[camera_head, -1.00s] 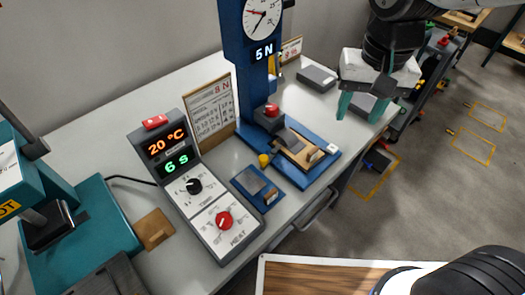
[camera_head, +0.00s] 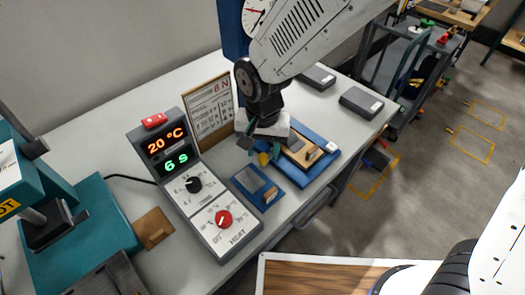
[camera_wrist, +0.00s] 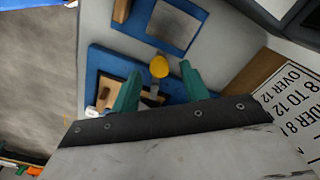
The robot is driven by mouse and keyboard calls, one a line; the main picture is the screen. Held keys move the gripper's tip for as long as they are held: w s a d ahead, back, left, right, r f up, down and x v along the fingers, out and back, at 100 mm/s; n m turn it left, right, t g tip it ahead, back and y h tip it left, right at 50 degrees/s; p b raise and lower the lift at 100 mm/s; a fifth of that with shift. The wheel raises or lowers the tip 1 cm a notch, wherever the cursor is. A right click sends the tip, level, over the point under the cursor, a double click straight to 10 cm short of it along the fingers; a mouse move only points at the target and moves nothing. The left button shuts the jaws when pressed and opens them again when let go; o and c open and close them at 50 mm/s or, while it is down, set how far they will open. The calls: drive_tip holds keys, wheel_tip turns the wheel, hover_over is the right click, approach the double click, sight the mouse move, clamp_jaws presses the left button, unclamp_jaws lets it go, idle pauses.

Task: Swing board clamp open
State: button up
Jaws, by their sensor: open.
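The yellow knob (camera_head: 264,159), likely the board clamp's handle, is between the small blue board fixture (camera_head: 243,181) and the larger blue base (camera_head: 322,164). In the wrist view the yellow knob (camera_wrist: 159,66) stands just beyond and between my fingertips. My gripper (camera_head: 263,153) is open, its two teal fingers pointing down on either side of the knob; no contact shows. In the wrist view my gripper (camera_wrist: 158,78) holds nothing. The small fixture carries a grey plate (camera_wrist: 172,25) and a wooden block (camera_wrist: 122,10). My arm hides part of the larger base.
A control box (camera_head: 205,190) reading 20 °C and 6 s stands left of the fixture. A placard (camera_head: 209,107) stands behind. A teal press (camera_head: 95,235) is at far left. Two dark grey boxes (camera_head: 361,102) lie at the right. The bench's front right is fairly clear.

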drive_tip(key=shift+f, duration=0.8)
clamp_jaws()
